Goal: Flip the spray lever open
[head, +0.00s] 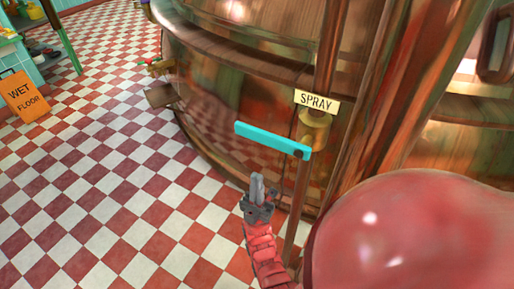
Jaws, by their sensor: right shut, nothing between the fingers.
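The spray lever (268,139) is a turquoise bar. It sticks out to the left, nearly level, from a pivot at its right end on a copper pipe. A cream label reading SPRAY (317,102) sits just above the brass valve body (314,128). My right gripper (257,184) is below the lever, fingers pointing up and together with nothing between them. In the picture a gap shows between the fingertips and the lever. My left gripper is not in view.
A large copper kettle (225,90) fills the middle behind the lever. Vertical pipes (330,50) run right of it. An orange WET FLOOR sign (24,97) stands at the far left. The checkered floor (110,190) at left is clear.

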